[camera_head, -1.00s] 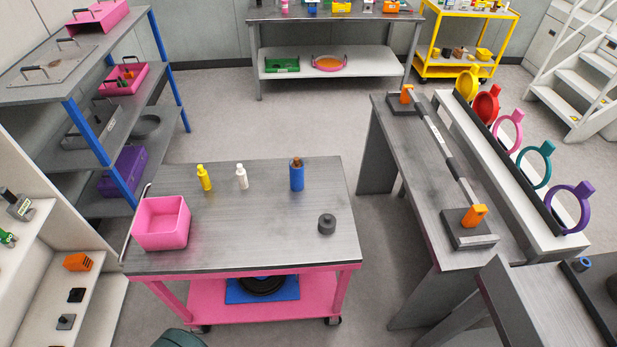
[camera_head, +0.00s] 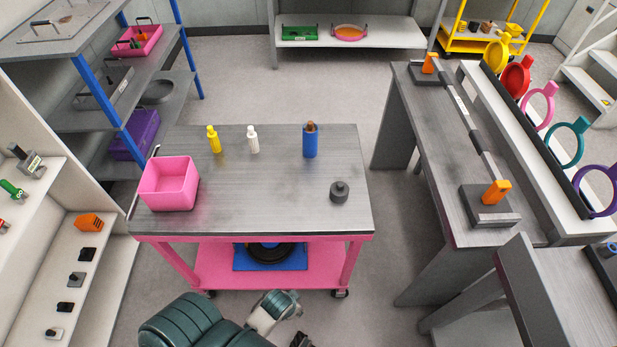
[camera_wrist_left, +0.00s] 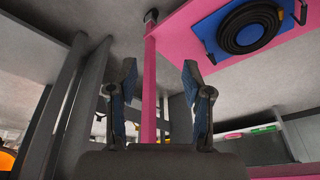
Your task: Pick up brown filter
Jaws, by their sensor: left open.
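A blue cylinder with a brown top (camera_head: 310,140) stands upright near the back right of the pink cart's grey top (camera_head: 250,195). I cannot tell whether it is the brown filter; no plainly all-brown filter shows on the cart. My left arm comes in at the bottom of the head view, in front of the cart and apart from the cylinder. In the left wrist view my left gripper (camera_wrist_left: 160,85) is open, with nothing between its fingers. A pink cart leg shows behind the gap. My right gripper is not in view.
On the cart stand a pink bin (camera_head: 168,184), a yellow bottle (camera_head: 214,140), a white bottle (camera_head: 253,140) and a dark grey knobbed weight (camera_head: 339,192). A blue tray (camera_head: 241,262) lies on its lower shelf. A grey bench (camera_head: 440,150) stands right; the cart top's middle is clear.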

